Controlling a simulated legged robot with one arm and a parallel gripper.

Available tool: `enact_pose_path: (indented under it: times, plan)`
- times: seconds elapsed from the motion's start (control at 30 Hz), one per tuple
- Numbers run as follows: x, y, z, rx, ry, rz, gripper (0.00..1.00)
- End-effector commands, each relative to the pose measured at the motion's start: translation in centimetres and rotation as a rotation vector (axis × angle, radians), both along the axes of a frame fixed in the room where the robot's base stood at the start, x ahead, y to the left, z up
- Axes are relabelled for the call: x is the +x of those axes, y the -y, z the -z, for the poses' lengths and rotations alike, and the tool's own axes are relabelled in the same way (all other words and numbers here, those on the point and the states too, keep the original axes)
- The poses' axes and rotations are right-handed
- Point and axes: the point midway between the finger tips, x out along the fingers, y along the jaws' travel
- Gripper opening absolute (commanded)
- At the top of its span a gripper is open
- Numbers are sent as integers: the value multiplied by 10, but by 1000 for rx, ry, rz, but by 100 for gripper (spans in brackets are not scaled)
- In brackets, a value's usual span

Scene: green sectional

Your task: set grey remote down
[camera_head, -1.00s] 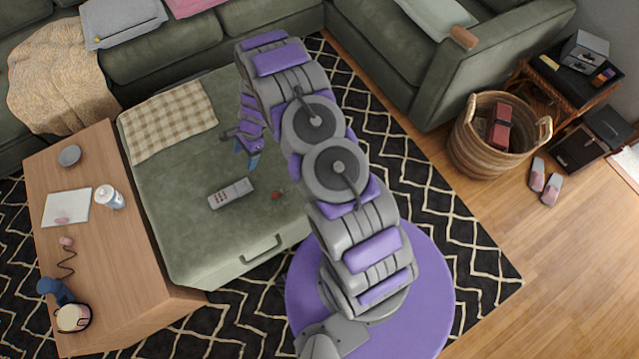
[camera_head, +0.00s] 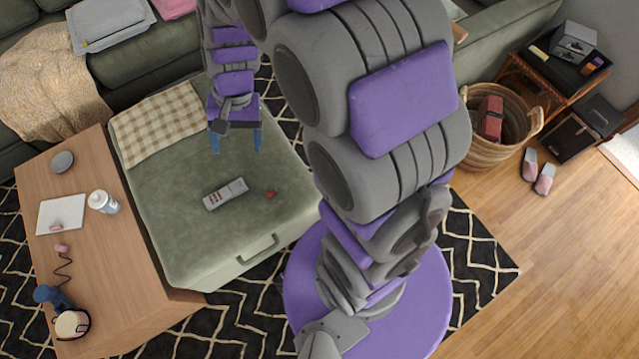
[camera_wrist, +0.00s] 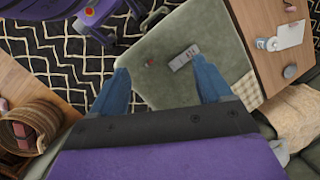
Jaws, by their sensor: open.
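The grey remote (camera_head: 225,194) lies flat on the green ottoman (camera_head: 185,240), left of a small red object (camera_head: 272,193). My gripper (camera_head: 236,146) is open and empty, raised above the far part of the ottoman, with its two blue fingers spread apart. It is apart from the remote. In the wrist view the remote (camera_wrist: 184,57) shows beyond the open fingers (camera_wrist: 160,88), nearer the right finger, and the red object (camera_wrist: 150,62) lies to its left.
A checkered cloth (camera_head: 160,122) covers the ottoman's far left corner. A wooden table (camera_head: 110,255) with a bottle (camera_head: 103,201), a white sheet and a small dish stands to the left. A wicker basket (camera_head: 480,148) stands at right. The ottoman's front half is largely clear.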

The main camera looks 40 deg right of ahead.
Motion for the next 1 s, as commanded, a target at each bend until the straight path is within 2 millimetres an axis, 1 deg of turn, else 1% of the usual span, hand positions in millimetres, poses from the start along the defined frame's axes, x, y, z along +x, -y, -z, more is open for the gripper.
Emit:
enact_pose_path:
  times: [0.03, 0.1, 0.17, 0.3, 0.5, 0.6, 0.7, 0.8, 1.0]
  plan:
    - [-16, 2, -12, -11, 10, -42, 78]
    - [-38, 7, -26, -28, 19, -99, 78]
    - [-56, 11, -36, -44, 29, -147, 78]
    - [-101, 22, -55, -82, 38, -253, 78]
    - [-163, 40, -73, -141, 48, -391, 78]
    - [-188, 49, -76, -164, 45, -443, 78]
    - [-204, 54, -78, -182, 45, -478, 78]
    - [-213, 58, -78, -192, 44, -496, 78]
    - [-215, 59, -79, -195, 43, -503, 78]
